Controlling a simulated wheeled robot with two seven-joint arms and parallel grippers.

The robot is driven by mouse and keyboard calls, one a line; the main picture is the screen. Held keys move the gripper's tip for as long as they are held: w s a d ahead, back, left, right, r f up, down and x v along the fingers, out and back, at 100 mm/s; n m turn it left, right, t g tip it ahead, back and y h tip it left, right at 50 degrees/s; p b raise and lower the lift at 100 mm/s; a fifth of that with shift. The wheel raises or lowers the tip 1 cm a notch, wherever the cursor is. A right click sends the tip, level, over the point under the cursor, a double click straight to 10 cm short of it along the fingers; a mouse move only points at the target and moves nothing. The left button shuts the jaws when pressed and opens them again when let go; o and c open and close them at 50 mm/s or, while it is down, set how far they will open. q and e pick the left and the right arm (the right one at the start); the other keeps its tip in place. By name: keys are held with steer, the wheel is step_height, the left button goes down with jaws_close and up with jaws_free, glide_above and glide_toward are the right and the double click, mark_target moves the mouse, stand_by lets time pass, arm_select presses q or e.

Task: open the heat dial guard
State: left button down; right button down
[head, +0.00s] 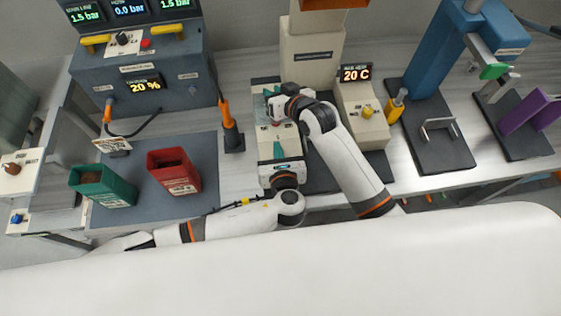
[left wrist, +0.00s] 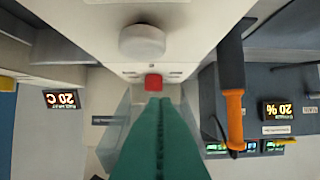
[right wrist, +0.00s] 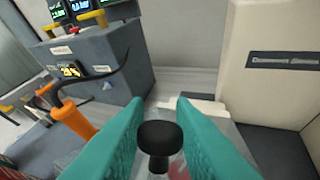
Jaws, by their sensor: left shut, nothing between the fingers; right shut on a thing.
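My right gripper (head: 272,97) is over the far end of a beige box (head: 265,140). In the right wrist view its teal fingers (right wrist: 160,125) are shut on a black knob (right wrist: 160,138). A clear sheet, which looks like the guard (right wrist: 205,140), shows under the knob; its exact angle is hard to tell. My left gripper (head: 277,150) is shut and empty over the near part of the box. In the left wrist view its fingertips (left wrist: 155,102) are at a red button (left wrist: 154,82), with a round pale dial (left wrist: 142,41) beyond; I cannot tell if they touch.
A box with a 20 C display (head: 357,73) and yellow knob stands right of my right arm. An orange-handled tool (head: 229,125) stands to the left. Green (head: 105,185) and red (head: 174,172) bins sit on the grey mat. A tall beige column (head: 310,50) rises behind.

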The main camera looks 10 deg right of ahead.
arm_select(q)
steer(key=shift+w+r, duration=0.65)
steer(key=shift+r, duration=0.15)
steer(key=shift+w+r, duration=0.6)
steer(key=shift+r, duration=0.2)
steer(key=shift+r, duration=0.1)
